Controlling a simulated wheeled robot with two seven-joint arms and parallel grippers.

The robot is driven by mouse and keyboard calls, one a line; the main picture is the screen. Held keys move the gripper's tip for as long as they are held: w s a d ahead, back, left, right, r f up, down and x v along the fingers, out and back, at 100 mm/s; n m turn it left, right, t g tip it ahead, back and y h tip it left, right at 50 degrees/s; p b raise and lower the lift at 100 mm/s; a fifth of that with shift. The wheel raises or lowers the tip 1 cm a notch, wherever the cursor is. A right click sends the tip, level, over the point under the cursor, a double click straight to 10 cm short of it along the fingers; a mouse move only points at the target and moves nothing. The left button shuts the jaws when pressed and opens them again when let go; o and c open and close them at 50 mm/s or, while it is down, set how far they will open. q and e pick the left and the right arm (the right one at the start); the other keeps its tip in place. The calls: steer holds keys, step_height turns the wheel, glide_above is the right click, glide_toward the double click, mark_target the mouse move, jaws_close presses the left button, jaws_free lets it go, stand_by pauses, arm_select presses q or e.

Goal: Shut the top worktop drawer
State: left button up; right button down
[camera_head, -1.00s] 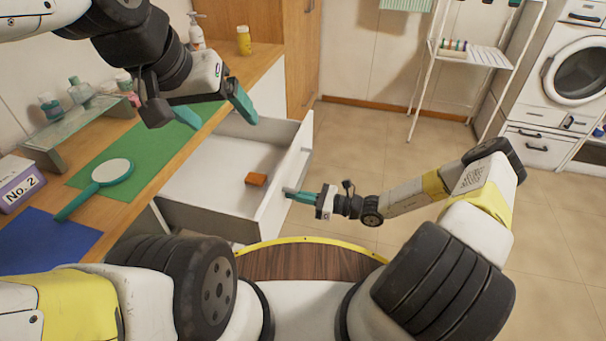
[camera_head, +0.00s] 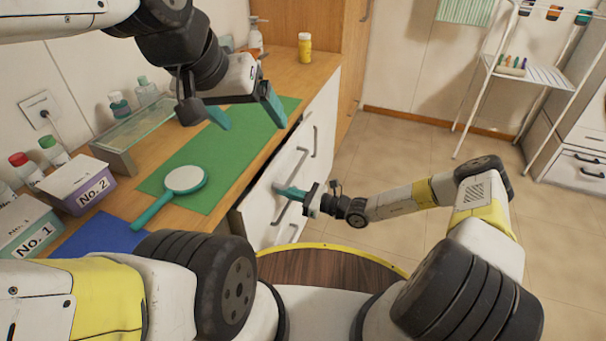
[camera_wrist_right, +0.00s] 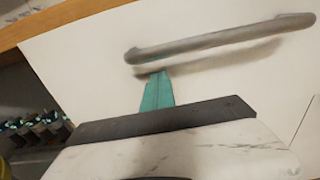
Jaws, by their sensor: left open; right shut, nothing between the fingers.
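The top worktop drawer (camera_head: 262,205) has its white front close to the worktop's edge, with a narrow dark gap along the top and left side. Its inside is hidden. A grey bar handle (camera_head: 291,166) is on the front; a bar handle also shows in the right wrist view (camera_wrist_right: 220,38). My right gripper (camera_head: 290,191) is shut and empty, its teal tips at the white front just below the handle; I cannot tell whether they touch. My left gripper (camera_head: 246,110) is open and empty above the green mat (camera_head: 240,150).
The wooden worktop (camera_head: 290,78) holds a hand mirror (camera_head: 184,180), a blue mat (camera_head: 105,232), labelled boxes (camera_head: 78,185), a glass shelf (camera_head: 130,125) and bottles. A yellow jar (camera_head: 305,46) stands at the back. Open floor (camera_head: 400,150) lies right of the drawers.

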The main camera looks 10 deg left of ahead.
steer(key=x, duration=0.4)
steer(key=shift+w+a, duration=0.1)
steer(key=shift+a, duration=0.1)
steer(key=shift+w+a+r, duration=0.1)
steer(key=shift+a, duration=0.1)
steer(key=shift+a, duration=0.1)
steer(key=shift+d, duration=0.4)
steer(key=v, duration=1.4)
